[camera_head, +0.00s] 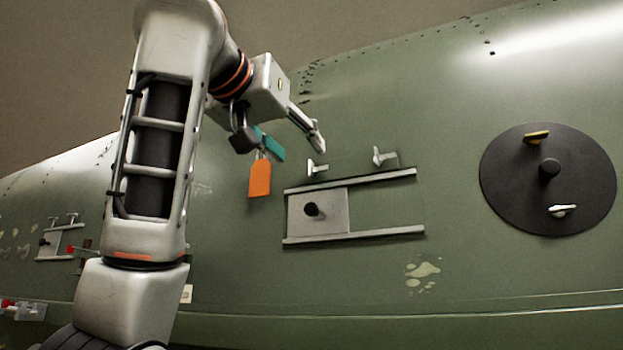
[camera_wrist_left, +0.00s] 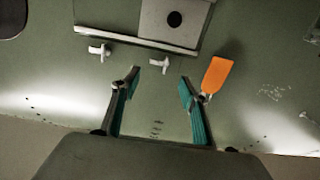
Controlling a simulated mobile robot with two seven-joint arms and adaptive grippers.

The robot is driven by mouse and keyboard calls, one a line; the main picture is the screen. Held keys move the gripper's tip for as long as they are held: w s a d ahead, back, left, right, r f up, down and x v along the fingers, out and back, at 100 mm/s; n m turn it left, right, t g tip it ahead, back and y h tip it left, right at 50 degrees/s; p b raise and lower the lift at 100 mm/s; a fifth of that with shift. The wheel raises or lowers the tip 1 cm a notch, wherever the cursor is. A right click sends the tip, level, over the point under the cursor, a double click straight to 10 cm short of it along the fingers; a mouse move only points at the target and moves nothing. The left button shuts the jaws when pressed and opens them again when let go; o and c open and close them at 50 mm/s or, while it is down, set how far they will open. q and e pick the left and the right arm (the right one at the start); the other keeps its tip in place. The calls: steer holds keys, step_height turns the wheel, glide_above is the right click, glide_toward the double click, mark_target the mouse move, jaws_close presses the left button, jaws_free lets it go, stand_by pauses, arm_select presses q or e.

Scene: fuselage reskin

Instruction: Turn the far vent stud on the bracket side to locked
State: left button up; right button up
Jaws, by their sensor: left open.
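On the green fuselage, a vent plate (camera_head: 331,211) with a black knob sits between two rails. Two pale winged vent studs stand above it: the left stud (camera_head: 316,170) and the right stud (camera_head: 383,157). In the left wrist view, which is turned over, the left one (camera_wrist_left: 160,62) lies just beyond the fingertips and the right one (camera_wrist_left: 99,50) lies to its left. My left gripper (camera_head: 299,150) is open, up and left of the left stud; its teal-padded fingers (camera_wrist_left: 160,77) are apart and empty. I cannot tell which stud the bracket side means. My right gripper is not in view.
An orange tag (camera_head: 260,179) hangs close beside one left finger. A black round disc (camera_head: 510,180) with a knob, a yellow stud and a white stud is at right. A similar small plate (camera_head: 52,243) is at far left.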

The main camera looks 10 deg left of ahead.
mark_target(318, 168)
arm_select(q)
steer(key=w+p, duration=0.1)
steer(key=w, duration=0.2)
steer(key=w+d+p, duration=0.1)
steer(key=w+p, duration=0.1)
steer(key=w, duration=0.1)
steer(key=shift+w+d+r, duration=0.1)
steer(key=shift+d+r, duration=0.1)
steer(key=shift+w+d+f, duration=0.1)
steer(key=shift+w, duration=0.45)
